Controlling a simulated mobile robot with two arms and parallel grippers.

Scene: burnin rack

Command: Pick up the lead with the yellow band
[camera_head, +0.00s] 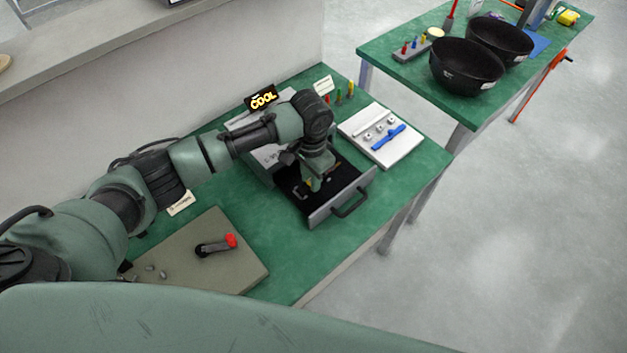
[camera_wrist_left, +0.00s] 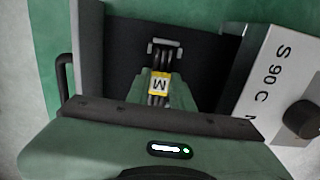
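The lead with the yellow band (camera_wrist_left: 159,85) lies in the dark open drawer (camera_wrist_left: 215,48) in the left wrist view. Its band carries a black letter M, and several dark strands run from it to a small grey end piece. My left gripper (camera_wrist_left: 160,74) reaches down into the drawer, with one green finger on each side of the band. The fingers are very close to the band; I cannot tell whether they grip it. In the head view my left gripper (camera_head: 314,183) is inside the drawer (camera_head: 342,200) and mostly hides the lead. My right gripper is not in view.
A white box marked S 90 C (camera_wrist_left: 282,85) with a dark knob stands beside the drawer. A white tray with a blue piece (camera_head: 380,135), a COOL sign (camera_head: 262,98) and a grey board with a red-tipped lever (camera_head: 217,248) share the green bench. Black bowls (camera_head: 467,67) stand on another table.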

